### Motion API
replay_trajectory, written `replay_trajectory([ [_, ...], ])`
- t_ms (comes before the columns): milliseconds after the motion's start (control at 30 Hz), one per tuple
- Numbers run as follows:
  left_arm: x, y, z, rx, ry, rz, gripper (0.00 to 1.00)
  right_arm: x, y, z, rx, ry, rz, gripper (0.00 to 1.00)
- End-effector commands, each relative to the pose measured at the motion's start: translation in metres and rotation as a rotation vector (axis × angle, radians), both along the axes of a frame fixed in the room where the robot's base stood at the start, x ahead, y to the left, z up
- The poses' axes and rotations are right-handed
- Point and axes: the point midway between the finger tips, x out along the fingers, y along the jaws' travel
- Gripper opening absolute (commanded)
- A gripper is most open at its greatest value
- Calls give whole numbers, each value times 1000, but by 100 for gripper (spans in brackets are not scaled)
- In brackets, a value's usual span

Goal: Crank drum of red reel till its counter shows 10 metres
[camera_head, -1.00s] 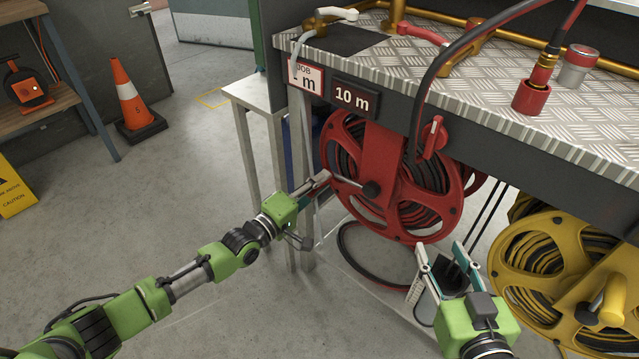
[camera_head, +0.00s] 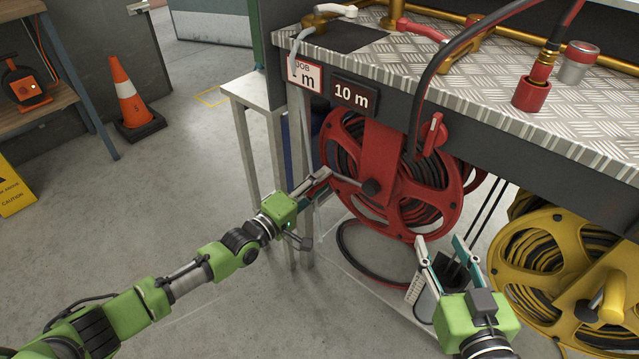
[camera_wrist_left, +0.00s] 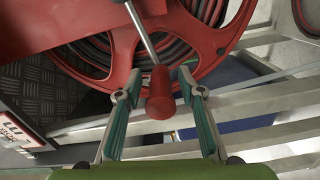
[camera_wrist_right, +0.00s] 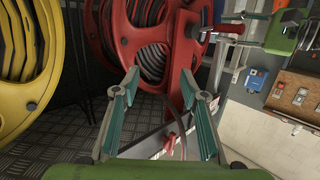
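The red reel (camera_head: 395,180) hangs under the bench edge, wound with dark hose. Its crank arm points left from the hub (camera_head: 371,188). The sign above it (camera_head: 352,96) reads "10 m". My left gripper (camera_head: 319,184) is at the crank's outer end. In the left wrist view the red crank grip (camera_wrist_left: 160,95) stands between the two fingers, with gaps on both sides. The right wrist view also shows the red reel (camera_wrist_right: 120,30). My right gripper (camera_head: 447,252) is open and empty, below and in front of the reel.
A yellow reel (camera_head: 560,280) stands at the right, near my right gripper. A red lever (camera_head: 432,135) sits at the red reel's upper right. A partly covered job card (camera_head: 304,74) hangs left of the sign. An orange cone (camera_head: 128,95) stands on open floor at left.

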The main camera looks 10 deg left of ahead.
Motion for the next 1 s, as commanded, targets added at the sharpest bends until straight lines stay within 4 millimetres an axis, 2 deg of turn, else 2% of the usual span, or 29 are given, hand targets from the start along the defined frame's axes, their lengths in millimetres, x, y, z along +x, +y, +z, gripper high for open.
replay_trajectory([
  [167, -18, 11, -2, 1, 4, 1, 36, 0, 0, 0, 0, 0, 0, 40],
  [400, -62, 36, -2, 3, 4, 0, 36, 0, 0, 0, -1, 0, 0, 40],
  [600, -91, 52, -2, 3, 4, 0, 36, 0, 0, 0, -1, 1, 0, 40],
  [800, -102, 59, -1, 2, 2, -1, 36, 0, 0, 0, -1, 1, -1, 40],
  [1000, -103, 60, -1, 2, 1, -1, 36, 0, 0, 0, -1, 1, -1, 40],
])
